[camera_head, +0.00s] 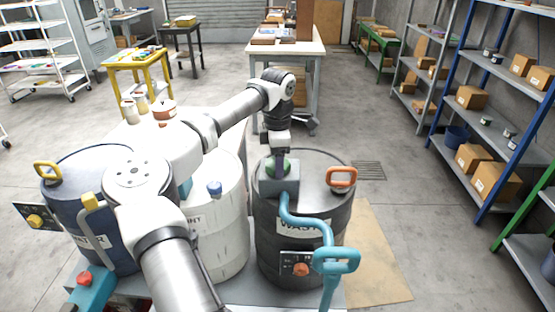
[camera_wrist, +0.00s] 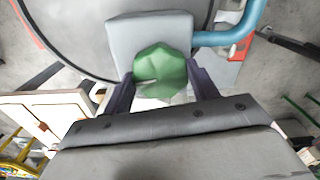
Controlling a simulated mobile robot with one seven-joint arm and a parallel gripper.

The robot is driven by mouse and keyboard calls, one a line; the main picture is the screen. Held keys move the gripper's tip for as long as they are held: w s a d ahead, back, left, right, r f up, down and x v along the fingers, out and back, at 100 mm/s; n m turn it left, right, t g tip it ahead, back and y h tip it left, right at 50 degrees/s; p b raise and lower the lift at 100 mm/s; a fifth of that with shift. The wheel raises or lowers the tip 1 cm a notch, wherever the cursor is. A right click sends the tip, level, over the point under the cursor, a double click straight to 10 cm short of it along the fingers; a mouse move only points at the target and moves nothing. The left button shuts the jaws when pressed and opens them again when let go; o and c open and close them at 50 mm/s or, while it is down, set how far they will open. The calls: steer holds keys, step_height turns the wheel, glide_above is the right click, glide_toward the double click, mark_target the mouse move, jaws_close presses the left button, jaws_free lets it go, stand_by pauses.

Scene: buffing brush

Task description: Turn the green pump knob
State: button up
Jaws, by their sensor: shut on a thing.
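The green pump knob (camera_wrist: 160,70) sits on a grey pump block (camera_wrist: 120,40) in the wrist view, with one of my gripper's dark fingers on each side of it. My gripper (camera_wrist: 161,88) is shut on the knob. In the head view the green knob (camera_head: 284,167) shows only in part under my gripper (camera_head: 279,158). The grey block (camera_head: 268,183) stands on top of the dark waste drum (camera_head: 325,215). A blue hose (camera_head: 308,221) runs from the block to a blue nozzle handle (camera_head: 336,262).
An orange handle (camera_head: 342,177) stands on the dark drum's lid. A white drum (camera_head: 232,240) and a blue drum (camera_head: 75,190) stand to its left, close under my arm. Shelves with boxes (camera_head: 471,97) line the right side.

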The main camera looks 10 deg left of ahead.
steer(key=shift+r, duration=0.1)
steer(key=o, duration=1)
steer(key=shift+c, duration=0.2)
step_height(320, 180, up, 14)
steer(key=b, duration=0.2)
steer(key=shift+b, duration=0.3)
